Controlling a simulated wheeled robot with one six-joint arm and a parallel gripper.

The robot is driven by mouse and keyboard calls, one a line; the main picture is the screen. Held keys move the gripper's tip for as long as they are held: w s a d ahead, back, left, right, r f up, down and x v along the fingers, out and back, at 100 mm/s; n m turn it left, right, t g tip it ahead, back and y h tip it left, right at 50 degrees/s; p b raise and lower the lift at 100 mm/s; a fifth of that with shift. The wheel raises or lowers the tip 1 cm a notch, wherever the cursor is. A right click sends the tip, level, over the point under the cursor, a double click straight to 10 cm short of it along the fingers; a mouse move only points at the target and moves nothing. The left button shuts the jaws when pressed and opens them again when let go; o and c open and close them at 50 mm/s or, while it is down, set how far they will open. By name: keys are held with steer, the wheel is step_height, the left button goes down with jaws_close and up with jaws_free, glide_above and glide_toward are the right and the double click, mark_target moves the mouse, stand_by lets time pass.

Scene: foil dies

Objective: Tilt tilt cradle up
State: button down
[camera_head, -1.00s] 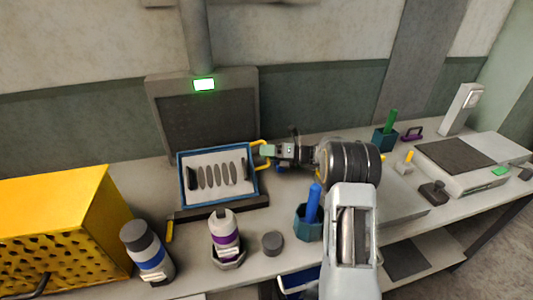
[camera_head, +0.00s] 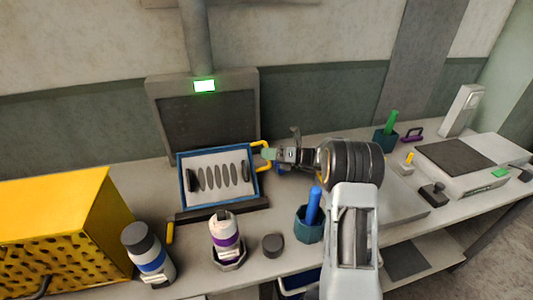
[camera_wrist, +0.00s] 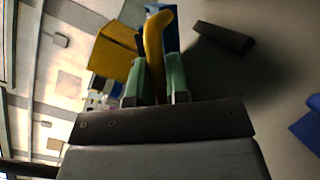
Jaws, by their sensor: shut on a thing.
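The tilt cradle (camera_head: 181,182) is a blue-framed tray with a pale face. It leans back on a dark base, and several grey oval pieces stand in a row in it. A yellow handle (camera_head: 266,144) is on its right side. My gripper (camera_head: 270,154) comes from the right and is shut on this handle. In the wrist view the handle (camera_wrist: 154,45) stands between my two green fingertips (camera_wrist: 155,82), with part of the blue frame behind it.
A dark upright panel (camera_head: 208,120) with a lit green lamp (camera_head: 204,86) stands behind the cradle. A yellow perforated box (camera_head: 60,230) is at the left. Two bottles (camera_head: 148,255) (camera_head: 226,238), a dark puck (camera_head: 272,245) and a blue cup (camera_head: 308,224) stand in front.

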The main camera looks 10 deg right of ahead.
steer(key=shift+s+r+n+y, duration=0.25)
steer(key=shift+s+r+n, duration=0.15)
steer(key=shift+s+n, duration=0.2)
steer(key=shift+s+r+n+y, duration=0.25)
steer(key=shift+s+r+n, duration=0.15)
steer(key=shift+s+n, duration=0.15)
steer(key=c, duration=1.1)
jaws_free()
steer(key=shift+s, duration=0.1)
steer(key=b+v, duration=0.1)
steer(key=v, duration=1.2)
steer(key=shift+s+d, duration=0.15)
steer(key=shift+d, duration=0.25)
